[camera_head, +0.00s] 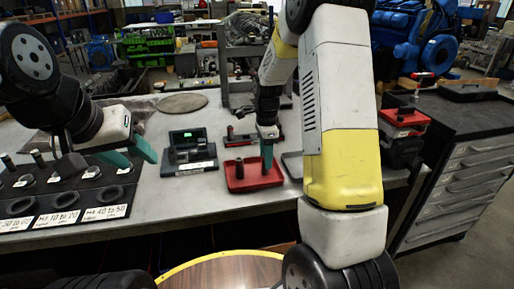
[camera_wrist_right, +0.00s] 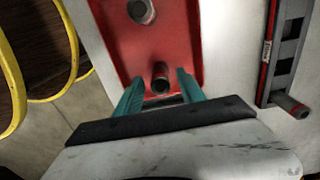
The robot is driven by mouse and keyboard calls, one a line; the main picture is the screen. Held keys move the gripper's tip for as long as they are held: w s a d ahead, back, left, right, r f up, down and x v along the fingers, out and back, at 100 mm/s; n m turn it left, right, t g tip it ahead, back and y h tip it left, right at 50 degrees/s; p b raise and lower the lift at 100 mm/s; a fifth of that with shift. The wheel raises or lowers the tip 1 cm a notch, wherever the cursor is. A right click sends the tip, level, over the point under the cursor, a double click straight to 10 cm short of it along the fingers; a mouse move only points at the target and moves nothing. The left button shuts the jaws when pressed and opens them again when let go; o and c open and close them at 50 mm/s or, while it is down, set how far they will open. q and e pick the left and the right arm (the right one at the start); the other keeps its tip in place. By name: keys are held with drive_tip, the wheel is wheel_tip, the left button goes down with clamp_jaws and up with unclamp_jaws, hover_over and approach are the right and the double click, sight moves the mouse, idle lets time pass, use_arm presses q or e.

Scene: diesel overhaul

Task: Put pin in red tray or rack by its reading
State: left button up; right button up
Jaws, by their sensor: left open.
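The red tray (camera_head: 262,184) lies on the bench and also shows in the right wrist view (camera_wrist_right: 112,12). My right gripper (camera_head: 267,157) is low over the tray. In the right wrist view its teal fingers (camera_wrist_right: 160,88) are apart, with a dark pin (camera_wrist_right: 160,78) upright between them and gaps at its sides. A second pin (camera_wrist_right: 141,11) stands further along the tray; one pin (camera_head: 239,168) shows in the head view. My left gripper (camera_head: 131,156) is open and empty beside the black rack (camera_head: 62,196), which has labelled holes and several pins.
A gauge with a lit green display (camera_head: 187,150) stands left of the tray; its reading is too small to tell. A red and black fixture (camera_head: 240,137) lies behind the tray and shows in the right wrist view (camera_wrist_right: 284,48). A round plate (camera_head: 182,103) lies further back.

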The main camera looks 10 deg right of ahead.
drive_tip(key=s+r+n+t+y, duration=0.1)
drive_tip(key=s+r+n, duration=0.15)
drive_tip(key=r, duration=0.65)
drive_tip(key=s+r+n+t, duration=0.15)
drive_tip(key=s+r, duration=0.25)
drive_tip(key=r, duration=0.5)
drive_tip(key=s+a+r+n+t, duration=0.1)
drive_tip(key=s+n+t, duration=0.1)
drive_tip(key=s+n, duration=0.5)
drive_tip(key=s+a+r+n+t+y, duration=0.1)
drive_tip(key=s+n, duration=0.6)
drive_tip(key=s, duration=0.4)
drive_tip(key=shift+a+r+t, duration=0.35)
drive_tip(key=shift+a+r, duration=0.05)
